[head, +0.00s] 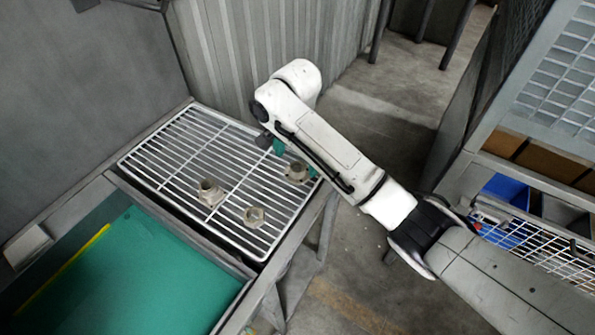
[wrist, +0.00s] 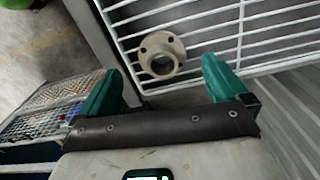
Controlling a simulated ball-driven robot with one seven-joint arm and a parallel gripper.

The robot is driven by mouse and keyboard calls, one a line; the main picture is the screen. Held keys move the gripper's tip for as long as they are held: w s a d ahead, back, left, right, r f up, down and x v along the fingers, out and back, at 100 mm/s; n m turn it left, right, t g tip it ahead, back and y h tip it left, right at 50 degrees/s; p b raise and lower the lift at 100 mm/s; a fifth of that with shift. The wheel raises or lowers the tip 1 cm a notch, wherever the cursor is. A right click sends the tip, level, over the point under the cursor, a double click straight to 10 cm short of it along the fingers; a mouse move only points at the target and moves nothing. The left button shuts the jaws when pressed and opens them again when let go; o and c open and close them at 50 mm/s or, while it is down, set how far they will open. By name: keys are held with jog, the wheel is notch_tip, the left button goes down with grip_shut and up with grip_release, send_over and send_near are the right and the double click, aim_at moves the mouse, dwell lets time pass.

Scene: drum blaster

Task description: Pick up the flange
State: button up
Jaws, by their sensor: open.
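The flange (wrist: 177,46) is a beige-grey metal ring with a round collar and bolt holes. In the wrist view it lies on the white wire rack near its edge, just beyond the gap between my fingertips. In the head view the flange (head: 297,174) is at the rack's right side, partly hidden by my arm and fingers. My gripper (wrist: 158,76) has two green fingers, spread apart with nothing between them. In the head view my gripper (head: 295,158) is above the flange; I cannot tell the exact height.
A green panel (head: 140,270) lies at front left. A ribbed wall (head: 240,50) stands behind. A shelf with a blue bin (head: 505,190) is at right.

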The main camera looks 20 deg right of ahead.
aim_at(297, 167)
jog(key=shift+w+f, duration=0.15)
jog(key=shift+f, duration=2.2)
jog(key=shift+c, duration=0.5)
jog(key=c, duration=1.3)
jog(key=shift+r, duration=0.1)
